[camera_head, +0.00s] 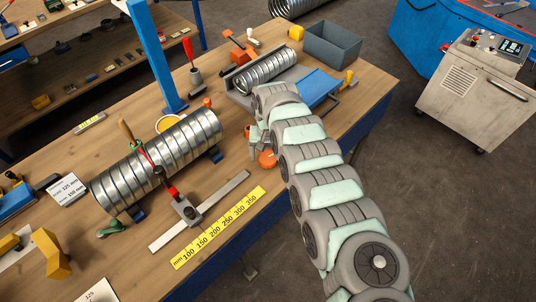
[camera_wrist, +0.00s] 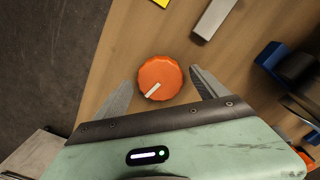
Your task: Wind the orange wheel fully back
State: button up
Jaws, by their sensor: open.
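The orange wheel (camera_wrist: 160,77) is a round knob with a scalloped rim and a white bar mark, which points to the lower left in the wrist view. In the head view the orange wheel (camera_head: 267,159) shows near the bench's front edge, just left of my arm. My gripper (camera_wrist: 161,88) is open, with one finger to the left of the wheel and one to the right. Gaps show between both fingers and the rim. In the head view my gripper (camera_head: 256,140) is at the wheel, partly hidden by my wrist.
A spiral duct (camera_head: 160,160) lies on the wooden bench (camera_head: 225,235) to the left. A metal straightedge (camera_head: 200,212) and a yellow scale (camera_head: 220,227) lie in front of it. A shorter duct (camera_head: 265,71) and a grey bin (camera_head: 333,43) are behind my arm.

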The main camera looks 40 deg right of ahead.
jog(key=c, duration=1.4)
jog(key=shift+o, duration=0.2)
jog(key=shift+n, duration=0.3)
jog(key=n+p, duration=0.2)
jog(key=n, duration=0.1)
jog(key=shift+r+n, duration=0.15)
jog(key=shift+n, duration=0.15)
jog(key=n, duration=0.6)
jog(key=shift+p, duration=0.4)
jog(key=n, duration=0.5)
jog(key=shift+n, duration=0.3)
jog(key=n, duration=0.4)
jog(key=shift+n, duration=0.3)
